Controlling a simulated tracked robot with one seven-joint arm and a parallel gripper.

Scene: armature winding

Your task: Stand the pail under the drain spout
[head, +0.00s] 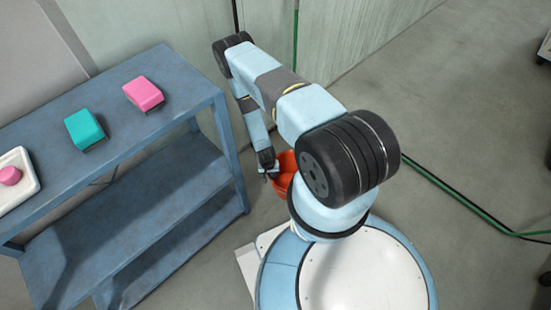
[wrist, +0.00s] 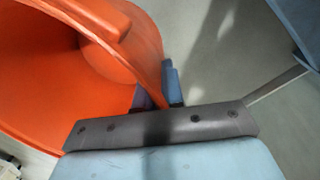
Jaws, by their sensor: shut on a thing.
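The pail (head: 284,172) is orange and is partly hidden behind my arm in the head view, right of the blue bench. It fills the left of the wrist view (wrist: 140,35), where I look into its open, empty-looking inside. My gripper (head: 267,170) is at the pail's left side, pointing down. In the wrist view its two blue fingers (wrist: 159,92) are shut with an orange edge of the pail between them. I cannot tell whether that edge is the rim or a handle. I cannot tell whether the pail touches the floor. No drain spout is clearly visible.
A blue two-level bench (head: 170,115) stands at left. It carries a pink block (head: 143,93), a teal block (head: 85,129) and a white tray (head: 28,180) with a pink round piece (head: 10,176). A green hose (head: 455,195) crosses the otherwise open floor at right.

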